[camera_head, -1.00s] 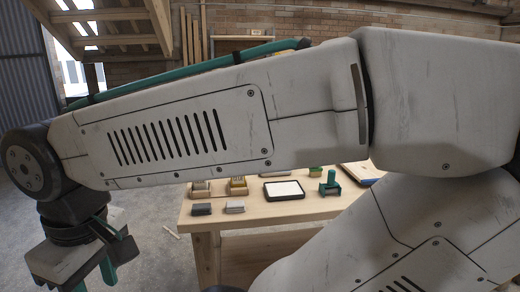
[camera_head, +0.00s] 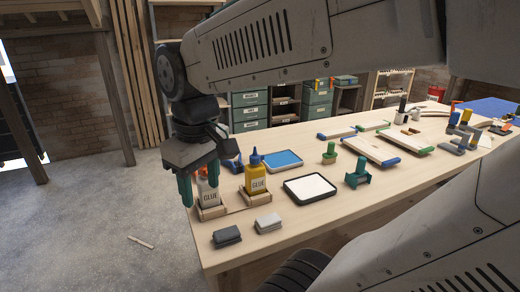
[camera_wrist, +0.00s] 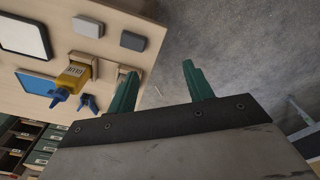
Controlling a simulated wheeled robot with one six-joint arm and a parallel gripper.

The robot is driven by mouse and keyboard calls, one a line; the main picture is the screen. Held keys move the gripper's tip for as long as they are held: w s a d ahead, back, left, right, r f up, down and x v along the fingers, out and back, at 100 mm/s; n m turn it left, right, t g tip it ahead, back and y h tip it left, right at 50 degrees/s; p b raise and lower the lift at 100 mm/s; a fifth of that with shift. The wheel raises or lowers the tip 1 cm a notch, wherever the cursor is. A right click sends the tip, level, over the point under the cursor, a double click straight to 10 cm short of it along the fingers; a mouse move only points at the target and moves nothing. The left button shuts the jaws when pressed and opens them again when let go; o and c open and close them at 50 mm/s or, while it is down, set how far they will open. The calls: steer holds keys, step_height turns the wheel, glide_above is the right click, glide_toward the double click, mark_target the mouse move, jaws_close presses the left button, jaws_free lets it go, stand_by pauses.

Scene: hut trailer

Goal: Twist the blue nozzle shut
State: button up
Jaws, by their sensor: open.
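The blue nozzle (camera_head: 255,158) tops a yellow glue bottle (camera_head: 255,181), which stands upright in a wooden holder on the bench. In the wrist view, the blue nozzle (camera_wrist: 59,97) and yellow bottle (camera_wrist: 74,77) are left of my fingers. A pale glue bottle (camera_head: 209,195) with an orange-red top stands to the left, partly hidden by my fingers in the head view. My gripper (camera_head: 200,195) is open, with green fingers pointing down near the bench's left end. In the wrist view, floor shows between the fingers (camera_wrist: 160,68). It is apart from the blue nozzle.
A grey block (camera_head: 227,236) and a pale block (camera_head: 268,222) lie in front of the bottles. A white-topped tray (camera_head: 310,188), a blue pad (camera_head: 283,160) and a green stand (camera_head: 357,175) are to the right. A small blue item (camera_head: 233,163) is behind.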

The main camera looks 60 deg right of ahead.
steer(key=w+d+r, duration=0.1)
steer(key=w+d, duration=0.2)
steer(key=d, duration=0.4)
steer(key=w+d, duration=0.4)
steer(key=d, duration=0.4)
steer(key=g, duration=0.1)
glide_above(255, 156)
steer(key=shift+w+f, duration=0.15)
steer(key=shift+f, duration=0.25)
steer(key=shift+d+f, duration=0.25)
steer(key=shift+n, duration=0.3)
step_height(255, 156, down, 7)
steer(key=shift+f, duration=0.15)
